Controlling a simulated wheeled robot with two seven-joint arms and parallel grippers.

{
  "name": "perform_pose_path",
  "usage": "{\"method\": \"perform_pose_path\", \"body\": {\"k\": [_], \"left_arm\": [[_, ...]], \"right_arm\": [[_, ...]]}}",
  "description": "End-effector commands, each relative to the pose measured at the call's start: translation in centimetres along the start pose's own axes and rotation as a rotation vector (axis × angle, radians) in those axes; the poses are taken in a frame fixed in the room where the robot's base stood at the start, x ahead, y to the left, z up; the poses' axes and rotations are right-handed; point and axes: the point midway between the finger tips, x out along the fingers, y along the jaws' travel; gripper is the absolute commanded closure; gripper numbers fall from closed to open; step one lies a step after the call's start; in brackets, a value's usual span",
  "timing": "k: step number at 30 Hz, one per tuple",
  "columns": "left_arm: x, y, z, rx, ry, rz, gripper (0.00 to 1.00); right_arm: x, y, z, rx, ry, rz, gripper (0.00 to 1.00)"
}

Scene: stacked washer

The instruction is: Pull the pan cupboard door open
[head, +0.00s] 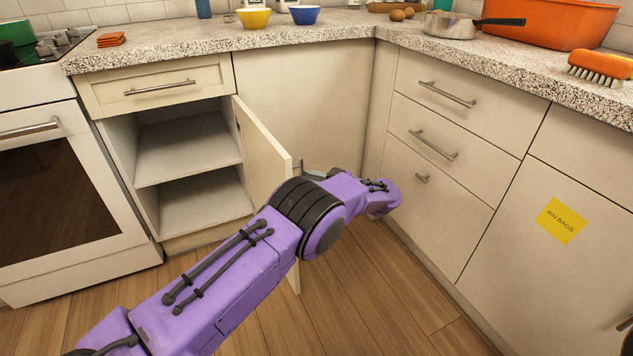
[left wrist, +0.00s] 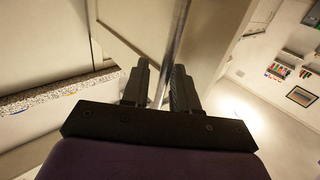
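The cupboard door (head: 262,158) under the left drawer stands well open, hinged on its right side and swung out towards me. Two empty shelves (head: 188,149) show inside. A small part of a metal handle (head: 298,165) shows at the door's outer side. My purple left arm crosses in front of the door's lower part; its gripper is mostly hidden in the head view. In the left wrist view my left gripper (left wrist: 158,82) is open, its black fingers apart, with a thin metallic strip (left wrist: 179,28) running between them. I cannot tell whether they touch it. My right gripper is not in view.
An oven (head: 65,190) stands left of the cupboard. On the right are several drawers (head: 440,130) and a door with a yellow "BIN BAGS" label (head: 560,221). The speckled worktop (head: 260,38) holds bowls, a pot and a brush. The wooden floor (head: 340,300) is clear.

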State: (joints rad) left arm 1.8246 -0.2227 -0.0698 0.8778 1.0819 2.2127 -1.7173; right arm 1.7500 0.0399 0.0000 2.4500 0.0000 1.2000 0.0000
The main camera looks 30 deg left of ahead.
Motion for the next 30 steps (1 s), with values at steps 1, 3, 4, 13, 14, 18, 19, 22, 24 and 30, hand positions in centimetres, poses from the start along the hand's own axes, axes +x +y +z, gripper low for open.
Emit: {"method": "perform_pose_path", "body": {"k": [1, 3, 4, 13, 14, 18, 19, 22, 24, 30], "left_arm": [[-1.2, 0.0, 0.1, -0.001, 0.000, 0.006, 0.71], [-3.1, 0.1, 0.2, -0.003, 0.001, 0.007, 0.71], [-3.9, 0.1, 0.2, -0.003, 0.000, 0.007, 0.71], [-8.6, 0.1, 0.3, -0.002, 0.001, -0.001, 0.71], [-8.8, 0.1, 0.2, -0.002, 0.001, 0.000, 0.71], [-9.1, 0.0, 0.0, -0.001, 0.000, -0.001, 0.71], [-9.1, 0.0, 0.0, -0.001, 0.000, -0.001, 0.71], [-9.1, 0.0, 0.0, 0.000, 0.000, -0.001, 0.71], [-9.0, 0.0, 0.0, 0.000, 0.000, -0.001, 0.71], [-9.0, 0.0, 0.0, 0.000, 0.000, -0.001, 0.71]], "right_arm": [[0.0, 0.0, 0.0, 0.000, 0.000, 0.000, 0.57], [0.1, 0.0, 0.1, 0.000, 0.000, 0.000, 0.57], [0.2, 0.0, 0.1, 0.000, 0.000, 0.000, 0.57], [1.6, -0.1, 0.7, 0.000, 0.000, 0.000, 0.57], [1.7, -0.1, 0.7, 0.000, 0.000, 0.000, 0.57], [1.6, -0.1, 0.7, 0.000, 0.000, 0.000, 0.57], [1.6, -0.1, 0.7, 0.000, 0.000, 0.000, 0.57], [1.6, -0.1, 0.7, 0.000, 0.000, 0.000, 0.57], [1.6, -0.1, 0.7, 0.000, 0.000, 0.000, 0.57], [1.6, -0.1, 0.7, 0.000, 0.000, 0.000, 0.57]]}}
